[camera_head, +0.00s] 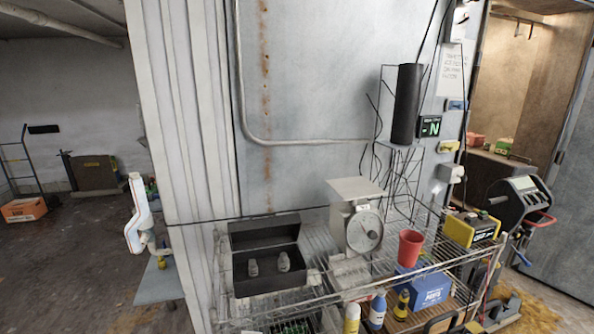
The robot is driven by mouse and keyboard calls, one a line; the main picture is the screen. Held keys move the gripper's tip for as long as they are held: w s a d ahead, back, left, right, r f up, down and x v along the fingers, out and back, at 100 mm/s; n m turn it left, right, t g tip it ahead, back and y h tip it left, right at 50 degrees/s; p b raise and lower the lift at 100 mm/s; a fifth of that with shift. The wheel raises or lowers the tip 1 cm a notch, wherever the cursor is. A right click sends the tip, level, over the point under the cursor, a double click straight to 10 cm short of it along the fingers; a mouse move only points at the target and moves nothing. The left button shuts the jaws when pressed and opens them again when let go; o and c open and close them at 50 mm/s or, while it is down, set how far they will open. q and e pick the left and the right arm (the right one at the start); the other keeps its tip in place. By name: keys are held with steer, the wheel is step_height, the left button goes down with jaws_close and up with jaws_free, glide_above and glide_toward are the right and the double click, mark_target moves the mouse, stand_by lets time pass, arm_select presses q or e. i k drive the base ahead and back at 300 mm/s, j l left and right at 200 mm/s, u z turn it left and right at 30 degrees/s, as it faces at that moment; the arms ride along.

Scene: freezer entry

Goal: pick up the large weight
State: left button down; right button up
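An open black case (266,281) sits on the wire rack (300,295), left of centre, with its lid standing up at the back. Two small grey weights stand in it, a left weight (253,267) and a right weight (284,261). The right one looks slightly larger, but at this size I cannot be sure. Both weights are in full view with nothing touching them from above.
A dial scale (360,226) stands right of the case. A red cup (410,248), a blue box (428,290), bottles and a yellow device (470,229) crowd the rack's right side. A metal wall (305,110) rises behind. Open floor (60,270) lies left.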

mark_target(283, 262)
steer(key=i+j+z, duration=0.25)
steer(key=j+z, duration=0.15)
steer(key=j, duration=0.4)
steer(key=i+j+z, duration=0.15)
steer(key=j+z, duration=0.3)
steer(key=j, duration=0.4)
steer(key=j+z, duration=0.4)
steer(key=j, duration=0.45)
steer(key=j+z, duration=0.35)
steer(key=j, duration=0.4)
steer(key=j+z, duration=0.35)
steer(key=j, duration=0.4)
